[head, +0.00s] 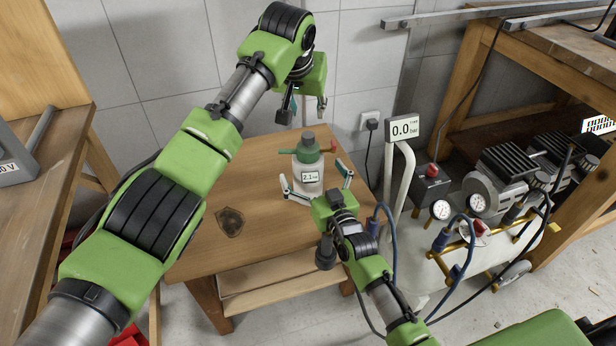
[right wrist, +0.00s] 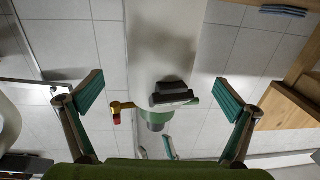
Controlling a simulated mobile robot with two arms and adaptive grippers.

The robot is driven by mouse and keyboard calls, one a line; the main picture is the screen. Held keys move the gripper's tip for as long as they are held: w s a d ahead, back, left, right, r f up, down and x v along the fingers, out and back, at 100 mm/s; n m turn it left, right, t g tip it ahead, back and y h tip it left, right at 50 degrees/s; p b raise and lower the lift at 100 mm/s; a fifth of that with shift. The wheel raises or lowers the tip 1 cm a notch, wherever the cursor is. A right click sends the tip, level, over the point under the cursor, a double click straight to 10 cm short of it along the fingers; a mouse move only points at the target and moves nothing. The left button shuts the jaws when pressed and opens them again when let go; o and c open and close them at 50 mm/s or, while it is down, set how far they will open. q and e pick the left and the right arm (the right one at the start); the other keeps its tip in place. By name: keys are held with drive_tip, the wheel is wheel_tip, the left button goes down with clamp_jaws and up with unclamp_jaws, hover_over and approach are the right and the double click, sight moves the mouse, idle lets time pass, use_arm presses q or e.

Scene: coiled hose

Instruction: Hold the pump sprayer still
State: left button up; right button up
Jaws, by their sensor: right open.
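My right gripper (head: 315,175) is open at the near side of the sprayer, one finger out to each side. In the right wrist view my gripper (right wrist: 160,96) has clear gaps on both sides of it. My left gripper (head: 304,111) hangs above and behind the sprayer, fingers apart and empty.
A 0.0 bar display (head: 404,129) stands at right, near a compressor (head: 490,180) with gauges and blue hoses. A workbench (head: 45,185) flanks the left.

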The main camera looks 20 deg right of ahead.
sight(317, 181)
use_arm(q)
drive_tip(key=shift+s+d, duration=0.15)
drive_tip(key=shift+d, duration=0.05)
use_arm(e)
drive_tip(key=shift+s+d, duration=0.15)
drive_tip(key=shift+s, duration=1.25)
drive_tip(key=shift+s+d, duration=0.15)
drive_tip(key=shift+s, duration=1.25)
